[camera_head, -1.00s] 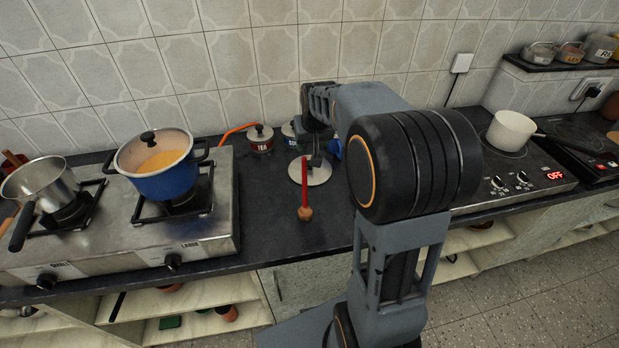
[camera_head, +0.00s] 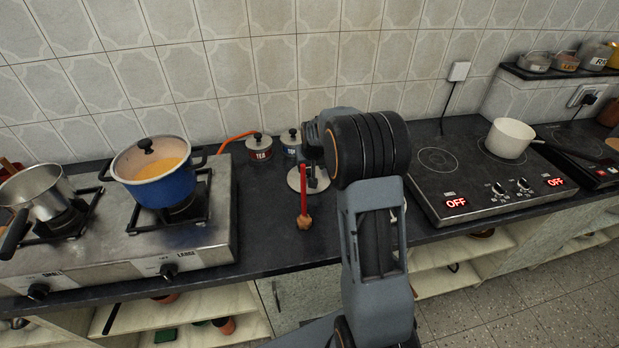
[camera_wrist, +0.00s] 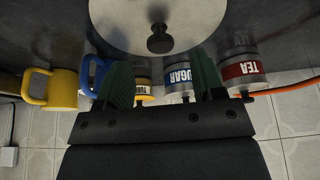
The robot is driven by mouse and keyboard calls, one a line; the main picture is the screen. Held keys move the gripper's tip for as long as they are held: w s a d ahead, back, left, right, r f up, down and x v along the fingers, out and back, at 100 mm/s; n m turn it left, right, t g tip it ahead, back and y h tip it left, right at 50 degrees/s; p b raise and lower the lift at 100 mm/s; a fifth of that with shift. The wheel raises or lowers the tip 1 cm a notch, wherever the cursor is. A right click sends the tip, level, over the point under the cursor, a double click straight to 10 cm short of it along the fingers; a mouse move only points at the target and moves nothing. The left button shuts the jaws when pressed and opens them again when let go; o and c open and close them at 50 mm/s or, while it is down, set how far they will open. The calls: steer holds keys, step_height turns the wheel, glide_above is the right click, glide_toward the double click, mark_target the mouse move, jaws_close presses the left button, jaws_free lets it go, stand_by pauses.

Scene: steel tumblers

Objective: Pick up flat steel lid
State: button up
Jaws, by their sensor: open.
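The flat steel lid (camera_head: 294,180) is a pale round disc on the dark counter, between the gas stove and the hob. My arm partly hides it in the head view. In the wrist view the lid (camera_wrist: 115,22) fills the top middle, with a dark knob (camera_wrist: 159,40) at its centre. My gripper (camera_wrist: 160,62) is open and empty, its green fingers apart on either side of the knob's line and short of it in the picture. In the head view my gripper (camera_head: 312,178) is over the lid; its height above the lid is hard to tell.
TEA (camera_head: 259,148) and SUGAR (camera_wrist: 179,80) canisters stand behind the lid. A yellow mug (camera_wrist: 62,88) and a blue mug (camera_wrist: 92,72) are nearby. A blue pot (camera_head: 165,185) sits on the stove at left; a hob (camera_head: 440,185) is at right.

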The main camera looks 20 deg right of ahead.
mark_target(309, 171)
steer(key=shift+x, duration=2.3)
steer(key=shift+c, duration=0.2)
steer(key=c, duration=1)
